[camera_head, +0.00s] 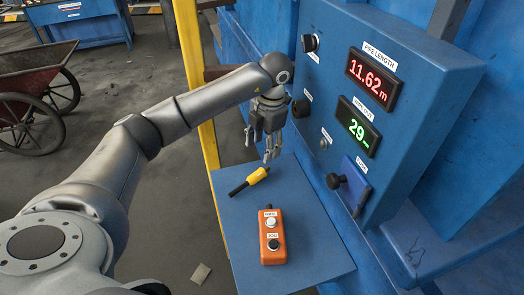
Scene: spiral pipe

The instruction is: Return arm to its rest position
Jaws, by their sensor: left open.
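My left arm comes in from the left and reaches toward the blue control panel (420,75). My left gripper (270,158) is open and empty. It points down over the back part of the small blue shelf (310,240), just above and to the right of a yellow and black tool (250,181) lying there. I cannot tell the exact gap between the fingertips and the shelf. My right gripper is not in view.
An orange control box (272,250) with two buttons lies on the shelf. The panel carries a red display (371,78), a green display (359,126) and several black knobs. A yellow post (196,80) stands behind my arm. A wheelbarrow (30,85) stands at far left.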

